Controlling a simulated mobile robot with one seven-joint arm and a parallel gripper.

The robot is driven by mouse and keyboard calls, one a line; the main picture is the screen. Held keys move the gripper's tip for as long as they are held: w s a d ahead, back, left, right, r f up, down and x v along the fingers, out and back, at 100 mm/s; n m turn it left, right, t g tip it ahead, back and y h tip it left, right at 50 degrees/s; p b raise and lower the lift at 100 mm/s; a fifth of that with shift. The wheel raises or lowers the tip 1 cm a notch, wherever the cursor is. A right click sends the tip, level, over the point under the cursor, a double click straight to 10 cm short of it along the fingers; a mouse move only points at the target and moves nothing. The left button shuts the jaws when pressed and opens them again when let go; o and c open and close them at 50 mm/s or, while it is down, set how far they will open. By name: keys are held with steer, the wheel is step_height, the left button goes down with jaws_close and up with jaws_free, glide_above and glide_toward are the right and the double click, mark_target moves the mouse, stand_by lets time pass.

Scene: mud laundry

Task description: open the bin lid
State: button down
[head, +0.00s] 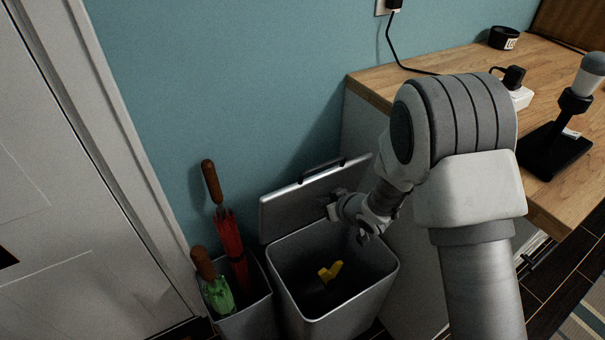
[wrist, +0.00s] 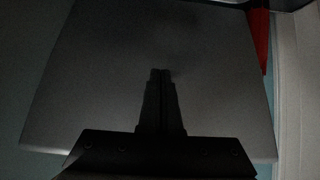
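The grey metal bin (head: 340,308) stands against the blue wall, left of the counter. Its lid (head: 281,218) is raised, tilted up and back toward the wall, with a dark handle (head: 321,168) on its upper edge. A yellow thing (head: 330,271) lies inside the bin. My gripper (head: 333,211) is at the inner face of the lid, over the bin's back edge. In the wrist view the lid (wrist: 100,60) fills most of the picture, and my gripper's fingers (wrist: 160,73) are together with nothing seen between them. I cannot tell whether the fingertips touch the lid.
A holder (head: 244,322) with a red umbrella (head: 231,246) and a green umbrella (head: 218,296) stands close at the bin's left. A wooden counter (head: 375,82) is at the right, carrying several small things. A white door (head: 75,190) is at the left.

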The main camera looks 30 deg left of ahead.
mark_target(319, 193)
steer(key=shift+w+a+r, duration=0.15)
steer(key=shift+w+a, duration=0.25)
steer(key=shift+a, duration=0.35)
steer(key=shift+w+a+r, duration=0.1)
steer(key=shift+w+a, duration=0.25)
steer(key=shift+a, duration=0.4)
steer(key=s+d+r+p, duration=0.2)
steer(key=s+d+r, duration=0.2)
steer(key=d, duration=0.5)
steer(key=shift+s, duration=0.3)
